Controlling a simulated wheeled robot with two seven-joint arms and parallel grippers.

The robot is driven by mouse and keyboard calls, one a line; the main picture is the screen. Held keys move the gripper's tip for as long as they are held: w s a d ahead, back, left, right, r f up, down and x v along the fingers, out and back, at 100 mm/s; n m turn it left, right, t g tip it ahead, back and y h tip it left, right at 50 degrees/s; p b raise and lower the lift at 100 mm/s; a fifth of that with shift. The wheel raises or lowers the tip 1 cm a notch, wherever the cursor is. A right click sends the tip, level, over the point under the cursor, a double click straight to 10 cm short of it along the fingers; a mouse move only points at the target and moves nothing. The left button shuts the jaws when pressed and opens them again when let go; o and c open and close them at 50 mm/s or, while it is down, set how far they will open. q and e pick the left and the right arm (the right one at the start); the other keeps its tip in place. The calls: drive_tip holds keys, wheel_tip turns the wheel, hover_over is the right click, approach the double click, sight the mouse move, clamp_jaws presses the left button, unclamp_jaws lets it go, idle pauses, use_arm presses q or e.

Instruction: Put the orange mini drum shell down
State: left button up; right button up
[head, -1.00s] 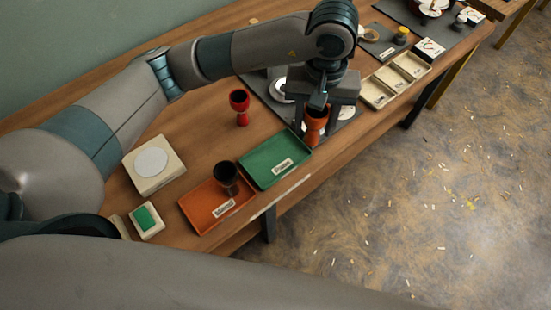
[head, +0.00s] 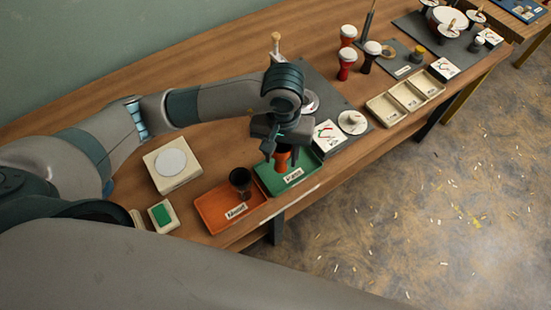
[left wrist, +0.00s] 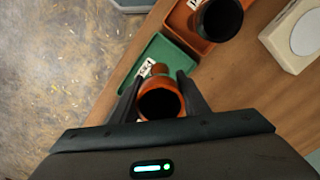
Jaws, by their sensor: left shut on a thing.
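The orange mini drum shell (head: 283,161) is an orange goblet shape. My left gripper (head: 284,148) is shut on it, over the green tray (head: 312,162). In the left wrist view the shell (left wrist: 160,102) sits between the two fingers (left wrist: 160,88), its dark open mouth facing the camera and its narrower end toward the green tray (left wrist: 165,45). I cannot tell whether the shell touches the tray floor. The tray's label is partly readable only. My right gripper is not in view.
An orange tray (head: 211,208) holding a dark shell (head: 240,180) adjoins the green tray on the left. A white box with a round disc (head: 171,163) stands behind. A chart card (head: 327,134) and a pale disc (head: 352,121) lie to the right. The table's front edge is close.

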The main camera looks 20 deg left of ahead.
sight(275, 163)
use_arm(q)
drive_tip(key=shift+s+a+f, duration=0.3)
drive_tip(key=shift+a+f, duration=0.1)
drive_tip(key=shift+a, duration=0.3)
drive_tip(key=shift+f, duration=0.15)
wheel_tip(275, 163, down, 2)
drive_tip(key=shift+f+p, duration=0.25)
drive_tip(key=shift+p, duration=0.8)
drive_tip(key=shift+f, duration=0.6)
drive_tip(key=shift+f, duration=0.2)
drive_tip(key=o, duration=1.2)
drive_tip(key=shift+c, duration=0.2)
